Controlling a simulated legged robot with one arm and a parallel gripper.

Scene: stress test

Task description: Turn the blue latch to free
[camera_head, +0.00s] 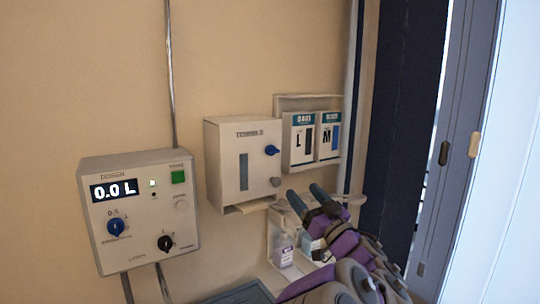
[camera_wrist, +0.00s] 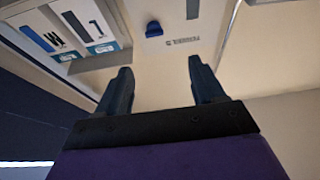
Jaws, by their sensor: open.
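The blue latch (camera_head: 271,150) sits on the front of a white wall dispenser (camera_head: 225,183), near its upper right edge. In the wrist view the blue latch (camera_wrist: 154,29) shows at the top, beyond the fingers, with the dispenser label beside it. My gripper (camera_head: 303,191) is raised just right of and below the dispenser. In the wrist view my gripper (camera_wrist: 160,65) has its two dark fingers spread, with nothing between them. It is apart from the latch.
A white control box (camera_head: 140,256) with a "0.0 L" display and a blue dial (camera_head: 116,227) is at left. Two glove boxes (camera_head: 300,140) hang right of the dispenser. A shelf with bottles (camera_head: 283,250) is below. A dark panel (camera_head: 400,130) stands at right.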

